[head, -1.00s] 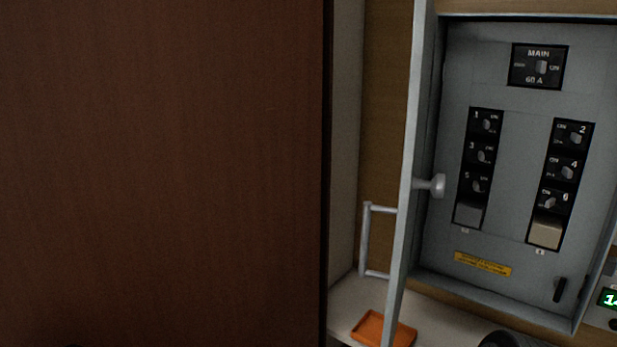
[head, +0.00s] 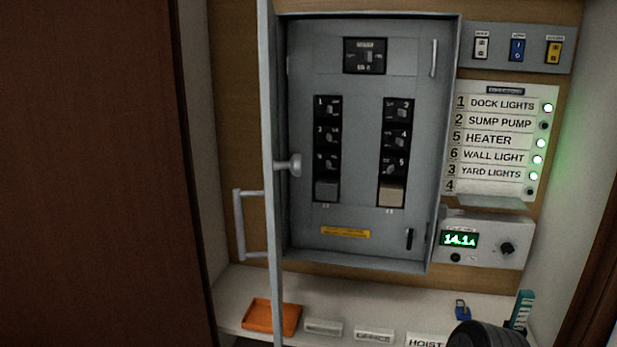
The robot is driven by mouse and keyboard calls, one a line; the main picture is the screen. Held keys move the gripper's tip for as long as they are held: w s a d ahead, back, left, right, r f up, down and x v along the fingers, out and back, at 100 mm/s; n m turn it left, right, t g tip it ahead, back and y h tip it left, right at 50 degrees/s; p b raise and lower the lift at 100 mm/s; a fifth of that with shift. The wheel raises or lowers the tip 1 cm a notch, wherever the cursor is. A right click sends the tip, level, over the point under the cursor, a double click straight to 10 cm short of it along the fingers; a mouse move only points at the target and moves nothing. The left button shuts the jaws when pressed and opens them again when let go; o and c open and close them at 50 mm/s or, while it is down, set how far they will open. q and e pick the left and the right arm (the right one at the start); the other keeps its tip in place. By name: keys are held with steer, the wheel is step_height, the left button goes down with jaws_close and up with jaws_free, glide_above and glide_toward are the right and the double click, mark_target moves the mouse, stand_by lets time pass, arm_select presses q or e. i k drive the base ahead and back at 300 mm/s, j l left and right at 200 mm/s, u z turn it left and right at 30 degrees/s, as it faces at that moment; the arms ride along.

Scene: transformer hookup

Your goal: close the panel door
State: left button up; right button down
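The grey breaker panel (head: 365,220) hangs on the wooden back wall in the head view, with its breakers showing. Its door (head: 269,130) stands open, swung out on the left side and seen nearly edge-on. A round knob (head: 290,165) sticks out from the door's right face, and a bar handle (head: 239,224) from its left face. No gripper touches the door. A dark ribbed rounded part (head: 485,335) shows at the bottom right edge; I cannot tell what it is. Neither gripper's fingers are in view.
A brown wooden surface (head: 90,180) fills the left side. Below the panel, a shelf (head: 235,295) holds an orange tray (head: 271,316), labelled blocks and a blue padlock (head: 461,310). A label board (head: 495,145) and a meter box (head: 485,240) are right of the panel.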

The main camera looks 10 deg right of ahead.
mark_target(272, 165)
steer(key=k+j+z, duration=0.25)
steer(key=k+j, duration=0.15)
steer(key=k+j+z, duration=0.2)
steer(key=k+j, duration=0.15)
steer(key=k+j+z, duration=0.25)
steer(key=k, duration=0.3)
steer(key=k+j, duration=0.2)
steer(key=k, duration=0.2)
steer(key=k+j, duration=0.15)
steer(key=k, duration=0.25)
steer(key=i+l+u, duration=0.45)
steer(key=l, duration=0.2)
steer(key=i+l+u, duration=0.2)
steer(key=l, duration=0.15)
steer(key=l+u, duration=0.2)
steer(key=l, duration=0.2)
steer(key=i+l+u, duration=0.25)
steer(key=l, duration=0.15)
steer(key=k, duration=0.1)
